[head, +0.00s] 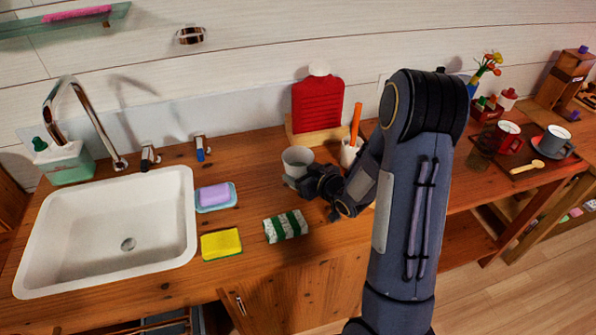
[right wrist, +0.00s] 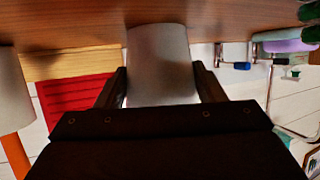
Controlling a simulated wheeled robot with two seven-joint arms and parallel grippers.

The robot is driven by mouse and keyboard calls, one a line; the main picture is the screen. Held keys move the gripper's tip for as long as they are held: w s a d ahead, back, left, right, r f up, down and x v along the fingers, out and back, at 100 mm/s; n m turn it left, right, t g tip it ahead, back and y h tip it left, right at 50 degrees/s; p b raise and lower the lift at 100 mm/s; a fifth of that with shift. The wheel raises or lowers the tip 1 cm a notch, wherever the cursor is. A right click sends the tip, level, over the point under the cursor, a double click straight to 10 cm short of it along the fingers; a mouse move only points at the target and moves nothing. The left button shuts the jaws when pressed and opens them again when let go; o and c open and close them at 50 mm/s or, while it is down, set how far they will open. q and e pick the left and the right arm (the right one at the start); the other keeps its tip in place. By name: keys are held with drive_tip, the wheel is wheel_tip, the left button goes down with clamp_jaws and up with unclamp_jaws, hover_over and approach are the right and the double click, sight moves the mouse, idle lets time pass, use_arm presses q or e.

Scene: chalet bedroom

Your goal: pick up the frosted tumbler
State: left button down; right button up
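The frosted tumbler (head: 297,160) is a pale, whitish cup on the wooden counter, to the right of the sink. My right gripper (head: 305,184) is at its near right side and hides part of its lower body. In the right wrist view the tumbler (right wrist: 160,62) fills the space between the two fingers of my right gripper (right wrist: 160,78), one finger on each side. I cannot tell whether both fingers press on it or a thin gap is left. My left gripper is not in view.
A white cup (head: 349,152) with an orange handle in it stands close to the right, before a red item (head: 318,103) on a wooden stand. A green-and-white packet (head: 286,227), yellow sponge (head: 221,244) and soap dish (head: 216,197) lie left, near the sink (head: 110,225).

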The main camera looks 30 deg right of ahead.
drive_tip(key=c, duration=0.5)
drive_tip(key=shift+o, duration=0.2)
drive_tip(key=shift+r, duration=0.1)
